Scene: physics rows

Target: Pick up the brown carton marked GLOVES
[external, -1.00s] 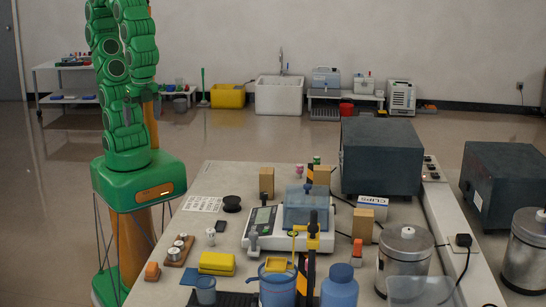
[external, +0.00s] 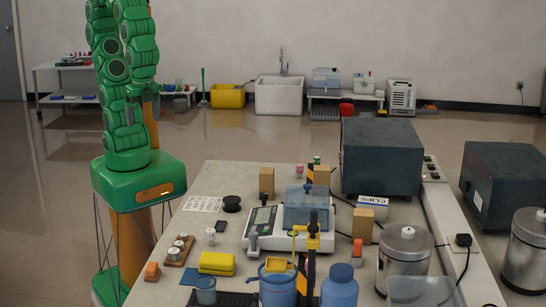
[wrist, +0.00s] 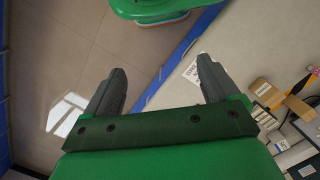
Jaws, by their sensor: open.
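Several small brown cartons stand on the bench in the external view: one left of the balance (external: 266,180), one behind it (external: 321,176), and one at its right (external: 363,223). I cannot read GLOVES on any of them. Brown cartons also show at the right of the wrist view, one near the bench edge (wrist: 263,90) and one lower (wrist: 303,112). My gripper (wrist: 161,64) is open and empty, with its two dark fingers wide apart. It is well away from the cartons, over the bench's edge in the wrist view.
A balance with a clear blue cover (external: 305,207) stands among the cartons. A white CLIPS box (external: 373,202) lies beside the right carton, before a large dark box (external: 381,158). Blue vessels (external: 339,288) and a metal canister (external: 404,256) crowd the front. A printed sheet (external: 203,204) lies flat at left.

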